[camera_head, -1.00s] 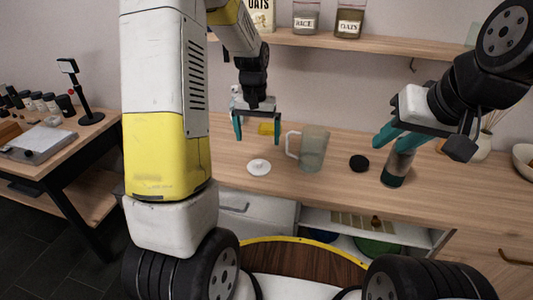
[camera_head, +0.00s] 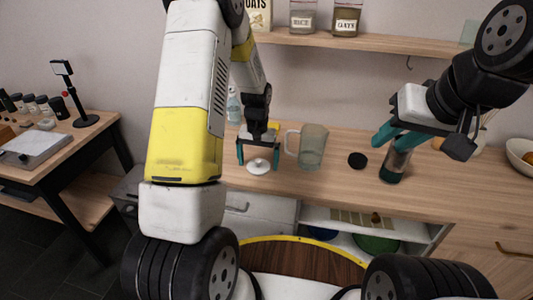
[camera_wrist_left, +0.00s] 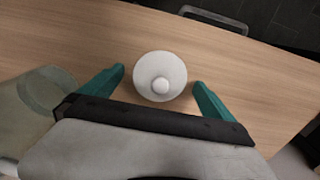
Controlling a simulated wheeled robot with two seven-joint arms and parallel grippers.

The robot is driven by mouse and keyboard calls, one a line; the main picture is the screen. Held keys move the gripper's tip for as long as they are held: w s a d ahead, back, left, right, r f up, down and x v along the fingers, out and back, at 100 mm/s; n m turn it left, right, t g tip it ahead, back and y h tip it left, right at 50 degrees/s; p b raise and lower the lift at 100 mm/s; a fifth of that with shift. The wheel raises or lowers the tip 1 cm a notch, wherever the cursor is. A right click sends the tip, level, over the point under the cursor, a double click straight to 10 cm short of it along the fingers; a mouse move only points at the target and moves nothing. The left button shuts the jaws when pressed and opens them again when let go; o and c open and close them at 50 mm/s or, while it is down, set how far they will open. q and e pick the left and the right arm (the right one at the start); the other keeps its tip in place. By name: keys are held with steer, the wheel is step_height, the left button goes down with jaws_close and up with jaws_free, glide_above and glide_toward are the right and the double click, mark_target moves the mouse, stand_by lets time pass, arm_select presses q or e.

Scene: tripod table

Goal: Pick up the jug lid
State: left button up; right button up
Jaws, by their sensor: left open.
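The white round jug lid (camera_head: 258,167) with a small knob lies on the wooden counter, left of the clear jug (camera_head: 312,147). My left gripper (camera_head: 258,161) is open and points down over the lid. In the left wrist view the lid (camera_wrist_left: 160,70) sits between the two teal fingertips (camera_wrist_left: 159,80), with a gap on each side. I cannot tell how high the fingertips are above the counter. My right gripper (camera_head: 396,140) is at the right, by a dark-based tumbler (camera_head: 393,166); whether its fingers touch the tumbler is unclear.
A black round lid (camera_head: 357,160) lies right of the jug. A shelf (camera_head: 390,45) with jars hangs above the back of the counter (camera_head: 460,185). A bowl (camera_head: 522,153) stands at the far right. The jug is close beside my left gripper.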

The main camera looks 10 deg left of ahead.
arm_select(q)
steer(key=c, duration=1.6)
steer(key=shift+o, duration=0.2)
steer(key=shift+r, duration=0.1)
steer(key=shift+r, duration=0.1)
